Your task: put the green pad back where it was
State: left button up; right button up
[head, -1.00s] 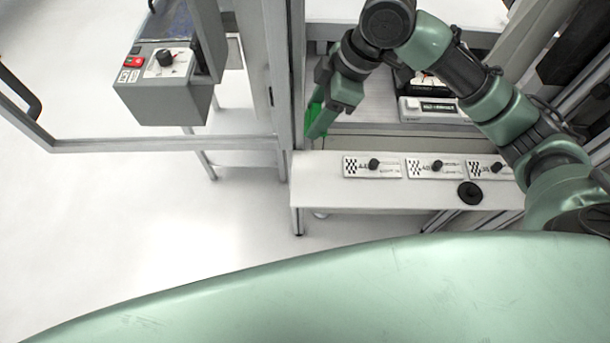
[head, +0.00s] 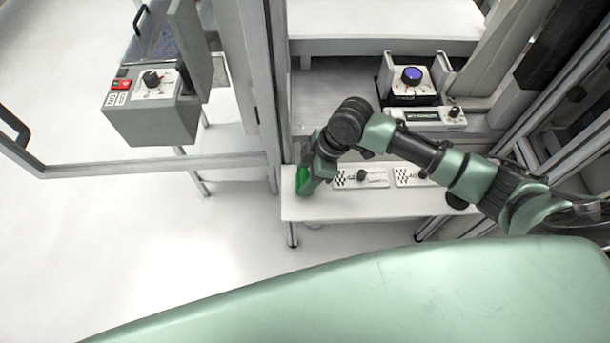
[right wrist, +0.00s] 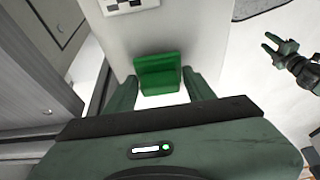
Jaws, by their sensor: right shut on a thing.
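The green pad (head: 301,180) is at the left end of the white shelf (head: 385,205). My right gripper (head: 306,186) is shut on it. In the right wrist view, the green pad (right wrist: 158,65) sits between the two fingers of my right gripper (right wrist: 159,84), with the white shelf surface behind it. I cannot tell whether the pad touches the shelf. My left gripper (right wrist: 273,45) shows only in the right wrist view, at the upper right, with its fingers apart and empty.
Checkered panels with black knobs (head: 360,177) lie along the shelf, right of the pad. Behind stands a device with a purple knob (head: 411,75). A grey control box (head: 151,118) and metal frame posts are at the left. Open floor lies in front.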

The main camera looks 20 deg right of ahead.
jog(key=shift+f, duration=0.35)
jog(key=shift+f, duration=0.15)
jog(key=o, duration=1.2)
jog(key=b+v, duration=0.1)
jog(key=v, duration=1.1)
jog(key=shift+s, duration=0.1)
